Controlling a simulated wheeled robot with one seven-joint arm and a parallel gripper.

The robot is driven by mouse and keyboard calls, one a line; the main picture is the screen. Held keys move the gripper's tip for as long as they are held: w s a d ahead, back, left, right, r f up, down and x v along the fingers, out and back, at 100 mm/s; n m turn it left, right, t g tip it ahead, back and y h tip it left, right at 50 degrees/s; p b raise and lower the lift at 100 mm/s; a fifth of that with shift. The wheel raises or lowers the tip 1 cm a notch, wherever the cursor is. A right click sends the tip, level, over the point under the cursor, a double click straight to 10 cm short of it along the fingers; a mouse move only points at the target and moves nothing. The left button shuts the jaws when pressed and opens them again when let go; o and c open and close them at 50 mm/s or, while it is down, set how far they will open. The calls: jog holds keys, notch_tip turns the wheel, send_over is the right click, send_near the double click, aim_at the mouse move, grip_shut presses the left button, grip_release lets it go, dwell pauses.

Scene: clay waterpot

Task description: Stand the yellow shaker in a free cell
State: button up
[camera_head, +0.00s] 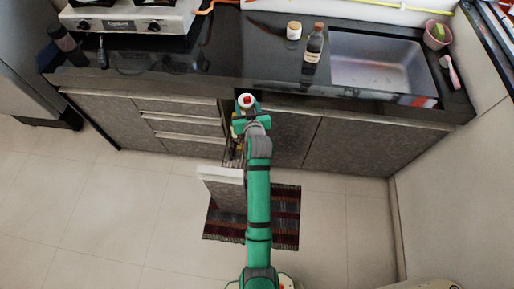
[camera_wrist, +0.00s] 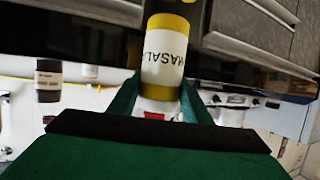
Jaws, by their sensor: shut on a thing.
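The yellow shaker (camera_wrist: 160,60) has a white label reading MASALA and fills the middle of the wrist view. My gripper (camera_wrist: 160,104) is shut on it, with one green finger on each side near its white and red end. In the head view its white and red top (camera_head: 247,101) shows at the end of my gripper (camera_head: 243,122), by the counter's front edge, and it looks roughly upright. The pulled-out drawer (camera_head: 221,176) is just below my gripper. A narrow strip of its inside with small things shows; my arm hides the rest, so its cells cannot be made out.
The dark counter (camera_head: 225,55) carries a stove (camera_head: 130,18) at left, and a white jar (camera_head: 293,31) and brown bottle (camera_head: 313,44) beside the sink (camera_head: 378,65). Closed drawers (camera_head: 185,127) and cabinet doors flank the open drawer. A striped rug (camera_head: 286,215) lies on the floor.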

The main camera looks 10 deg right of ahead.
jog(key=s+d+f+n+y, duration=0.1)
jog(key=s+d+f, duration=0.15)
jog(key=f, duration=0.65)
jog(key=s+d+f+n+y, duration=0.1)
jog(key=s+d+f+y, duration=0.15)
jog(key=f, duration=0.55)
jog(key=s+d+f+n+y, duration=0.1)
jog(key=s+d+f+n, duration=0.15)
jog(key=f, duration=0.65)
jog(key=shift+w+a, duration=1.5)
jog(key=shift+a, duration=2.3)
jog(key=shift+w+a, duration=1.45)
jog(key=shift+a, duration=2.35)
jog(key=shift+m+g, duration=0.3)
jog(key=shift+m, duration=0.15)
jog(key=shift+f, duration=2.4)
jog(key=o, duration=1.3)
jog(key=shift+s, duration=0.1)
